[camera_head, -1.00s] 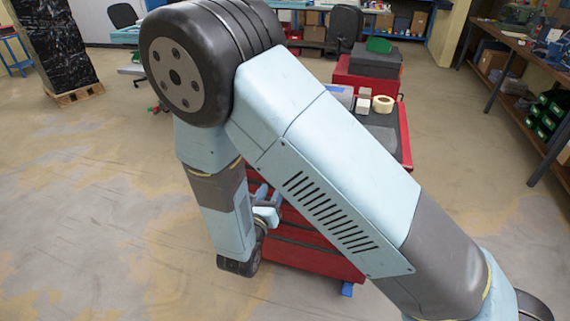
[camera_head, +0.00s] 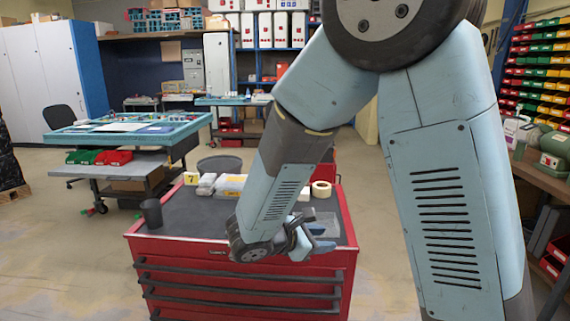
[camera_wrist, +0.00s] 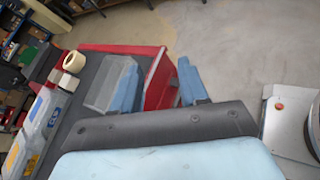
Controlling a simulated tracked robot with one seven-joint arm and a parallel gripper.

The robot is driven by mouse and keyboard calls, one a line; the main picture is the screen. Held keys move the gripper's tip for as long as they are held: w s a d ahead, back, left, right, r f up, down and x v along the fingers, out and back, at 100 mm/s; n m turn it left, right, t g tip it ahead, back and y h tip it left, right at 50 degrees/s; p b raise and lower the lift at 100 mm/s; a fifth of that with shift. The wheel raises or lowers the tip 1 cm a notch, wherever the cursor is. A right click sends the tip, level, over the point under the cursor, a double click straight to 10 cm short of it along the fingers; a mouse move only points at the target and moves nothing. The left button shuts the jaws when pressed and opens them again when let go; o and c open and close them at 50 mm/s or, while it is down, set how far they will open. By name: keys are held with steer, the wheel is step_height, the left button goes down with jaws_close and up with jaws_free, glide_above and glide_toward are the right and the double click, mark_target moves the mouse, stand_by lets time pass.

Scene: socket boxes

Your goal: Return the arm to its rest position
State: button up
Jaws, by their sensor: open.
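My gripper (camera_head: 318,238) hangs at the front right of the red tool cart's dark top (camera_head: 185,222) in the head view, with my arm folded down in front of the camera. In the wrist view its two blue fingers (camera_wrist: 160,88) stand apart, with nothing seen between them but the cart's red edge and the floor. My gripper is open and empty. The cart's red side (camera_wrist: 156,75) shows behind the fingers. A clear grey box (camera_wrist: 104,84) on the cart lies beside the left finger in the wrist view; I cannot tell whether they touch.
On the cart stand a black cup (camera_head: 151,213), a yellow number 7 marker (camera_head: 191,179), white boxes and a tape roll (camera_head: 321,189). A blue workbench (camera_head: 130,130) is at the left. A wooden bench (camera_head: 545,176) is at the right. The floor at the front left is clear.

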steer(key=s+d+r+m+g+y, duration=0.2)
steer(key=s+d+r+m+g, duration=0.15)
steer(key=d+m, duration=0.2)
steer(key=s+d+r+m+g+y, duration=0.25)
steer(key=s+d+m, duration=0.2)
steer(key=d, duration=0.25)
steer(key=s+d+r+m+t+y, duration=0.2)
steer(key=s+r+m+t+y, duration=0.2)
steer(key=s+r+m, duration=0.5)
steer(key=shift+d+r+m+y, duration=0.15)
steer(key=shift+r+m+y, duration=0.3)
steer(key=shift+m+y, duration=0.65)
